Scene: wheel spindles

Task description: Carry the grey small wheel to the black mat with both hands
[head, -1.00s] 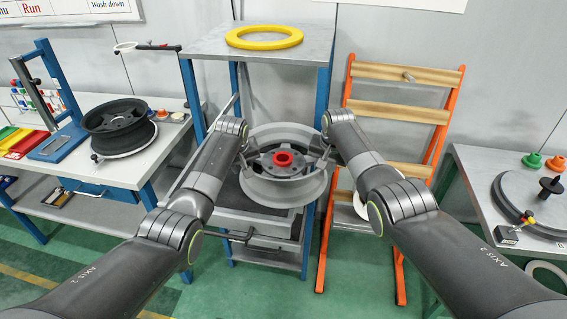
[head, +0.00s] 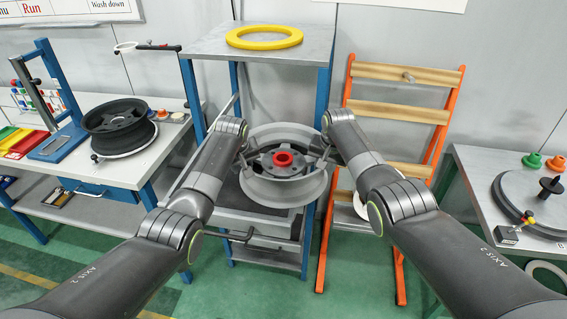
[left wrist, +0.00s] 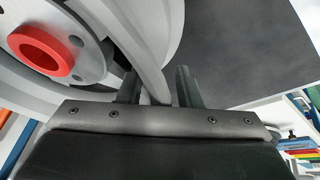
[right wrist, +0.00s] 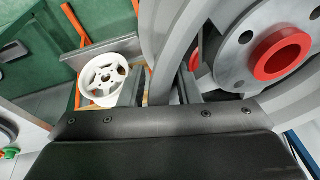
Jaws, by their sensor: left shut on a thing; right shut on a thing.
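The grey small wheel (head: 290,187), with a red ring (head: 283,159) at its hub, is held between my two grippers in the middle of the head view. My left gripper (head: 244,155) is shut on the rim at its left side; the left wrist view shows the rim (left wrist: 152,60) between the fingers. My right gripper (head: 325,153) is shut on the rim at its right side, also seen in the right wrist view (right wrist: 160,60). A black mat-like surface (left wrist: 235,45) shows beside the wheel in the left wrist view. The wheel partly hides the dark shelf surface (head: 229,192) in the head view.
The blue-legged stand has a grey top (head: 205,46) bearing a yellow ring (head: 264,37). An orange rack (head: 437,135) stands to the right, with a white wheel (right wrist: 107,78) on it. A left bench (head: 130,172) holds a dark wheel (head: 118,125); another bench stands far right.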

